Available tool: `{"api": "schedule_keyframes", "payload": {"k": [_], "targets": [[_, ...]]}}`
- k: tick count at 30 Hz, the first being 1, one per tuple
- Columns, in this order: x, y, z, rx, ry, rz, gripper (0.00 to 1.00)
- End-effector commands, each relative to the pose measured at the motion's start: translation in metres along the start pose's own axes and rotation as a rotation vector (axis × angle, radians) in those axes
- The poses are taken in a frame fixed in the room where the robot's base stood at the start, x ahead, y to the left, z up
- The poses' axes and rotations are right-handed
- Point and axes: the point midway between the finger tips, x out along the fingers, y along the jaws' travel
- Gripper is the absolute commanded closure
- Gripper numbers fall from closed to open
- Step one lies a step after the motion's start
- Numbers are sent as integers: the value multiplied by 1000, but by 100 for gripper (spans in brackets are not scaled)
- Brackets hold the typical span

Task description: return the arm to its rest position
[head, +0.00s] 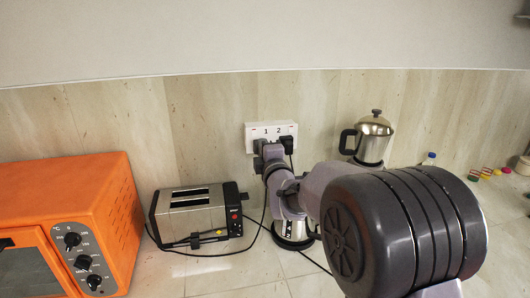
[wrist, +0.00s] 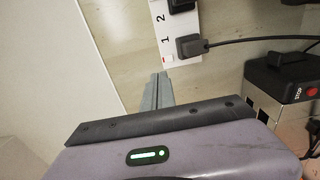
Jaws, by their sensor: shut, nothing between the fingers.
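My arm reaches from the lower right of the head view toward the wall. My gripper (head: 270,153) is in front of the lower left of the wall socket (head: 271,130). In the wrist view my gripper (wrist: 158,92) shows its narrow grey fingers together, with nothing between them. The white socket (wrist: 168,22), marked 1 and 2, lies just beyond the fingertips. A black plug (wrist: 190,47) sits at outlet 1 with its cord running right. Another black plug (head: 287,142) sits at outlet 2. I cannot tell whether the fingers touch the socket.
A toaster (head: 195,212) stands below left of the socket, with an orange oven (head: 110,190) farther left. A steel kettle (head: 373,140) is behind my arm on the right. Its base (head: 292,232) or a similar appliance stands below my arm. Cords cross the counter; the front middle is mostly clear.

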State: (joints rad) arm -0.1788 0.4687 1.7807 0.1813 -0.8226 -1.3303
Motion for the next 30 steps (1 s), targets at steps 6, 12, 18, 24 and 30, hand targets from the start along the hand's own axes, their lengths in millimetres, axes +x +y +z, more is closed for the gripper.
{"api": "schedule_keyframes", "payload": {"k": [6,12,18,24,30], "targets": [[-22,1,0,1,0,-1,100],[-24,0,0,1,0,-1,100],[-36,6,8,88,-21,-41,100],[-199,-3,47,920,-324,-394,100],[-382,-59,25,1636,-790,-605,100]]}}
